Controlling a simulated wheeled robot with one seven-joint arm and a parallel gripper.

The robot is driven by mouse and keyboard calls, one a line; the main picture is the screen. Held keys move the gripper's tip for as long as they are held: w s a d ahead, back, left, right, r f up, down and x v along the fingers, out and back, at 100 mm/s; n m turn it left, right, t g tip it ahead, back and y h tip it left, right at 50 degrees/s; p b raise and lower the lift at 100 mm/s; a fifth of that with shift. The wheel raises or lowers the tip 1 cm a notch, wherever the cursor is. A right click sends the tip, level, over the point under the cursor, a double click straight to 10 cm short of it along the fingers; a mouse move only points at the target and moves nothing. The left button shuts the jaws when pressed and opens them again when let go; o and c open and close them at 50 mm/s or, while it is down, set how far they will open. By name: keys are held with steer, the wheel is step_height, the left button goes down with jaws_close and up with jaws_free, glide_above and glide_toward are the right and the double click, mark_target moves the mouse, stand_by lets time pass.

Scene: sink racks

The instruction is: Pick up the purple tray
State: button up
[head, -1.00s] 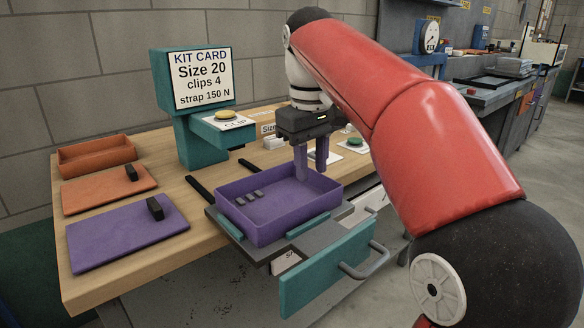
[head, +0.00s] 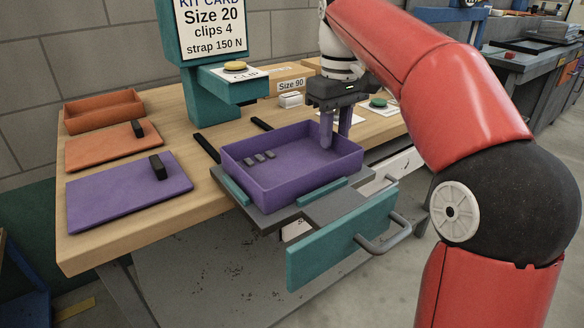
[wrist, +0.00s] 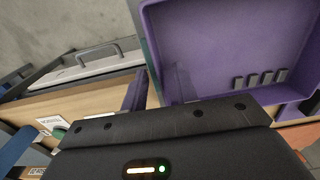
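The purple tray (head: 290,184) is an open box resting on a grey platform (head: 323,208) at the table's front edge. Several small dark clips (head: 259,157) stand inside it near one wall, and show in the wrist view (wrist: 259,79). My gripper (head: 335,138) points down at the tray's right far side. Its purple fingers are spaced apart, one inside the tray and the other (wrist: 135,91) just outside the wall. The gap looks wider than the wall, so the gripper is open. The inner finger is hard to make out in the wrist view.
A teal drawer front with a grey handle (head: 384,233) juts out before the tray. A teal stand (head: 208,97) bears a kit card behind.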

jaws_close()
stand_by(0.3)
